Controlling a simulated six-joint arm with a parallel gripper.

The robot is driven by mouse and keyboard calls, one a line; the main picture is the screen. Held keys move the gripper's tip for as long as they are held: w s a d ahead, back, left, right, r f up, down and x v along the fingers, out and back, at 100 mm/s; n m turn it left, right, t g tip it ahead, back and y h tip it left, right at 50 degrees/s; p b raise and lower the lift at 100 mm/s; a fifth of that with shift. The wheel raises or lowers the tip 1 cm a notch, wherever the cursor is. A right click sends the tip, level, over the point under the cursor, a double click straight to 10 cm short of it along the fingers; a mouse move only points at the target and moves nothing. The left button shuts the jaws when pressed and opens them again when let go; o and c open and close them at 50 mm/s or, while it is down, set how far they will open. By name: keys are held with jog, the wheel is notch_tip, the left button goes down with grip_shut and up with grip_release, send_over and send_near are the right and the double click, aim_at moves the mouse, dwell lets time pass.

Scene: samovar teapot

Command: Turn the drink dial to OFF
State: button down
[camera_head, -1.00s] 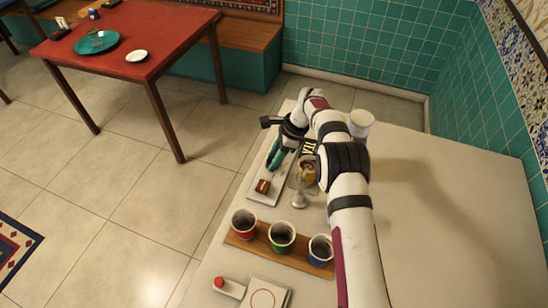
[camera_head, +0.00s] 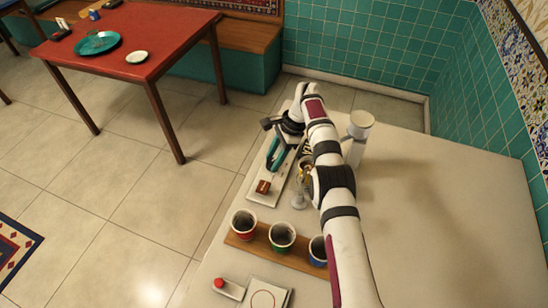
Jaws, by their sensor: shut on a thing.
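My gripper (camera_head: 277,158), with teal fingers, is low over the far end of the long white panel (camera_head: 263,198). It is shut, apparently on the drink dial. The contact is too small and too covered by my wrist to see clearly, and I cannot read the dial's setting or find an OFF mark. Just right of the gripper is a small brass part (camera_head: 304,168), mostly hidden by my arm. A dark label with light lettering beside it is also mostly covered.
A small brown block (camera_head: 263,187) sits on the panel. Red (camera_head: 243,223), green (camera_head: 282,236) and blue (camera_head: 318,249) cups stand on a wooden board (camera_head: 262,241). A white cylinder (camera_head: 361,124) stands behind my arm. The white table's right side (camera_head: 440,220) is clear.

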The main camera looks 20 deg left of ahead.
jog(key=shift+c, duration=2)
grip_release()
notch_tip(320, 180, up, 4)
jog(key=shift+r, duration=0.15)
jog(key=d+r, duration=0.6)
jog(key=d, duration=0.5)
jog(key=shift+d+r, duration=0.35)
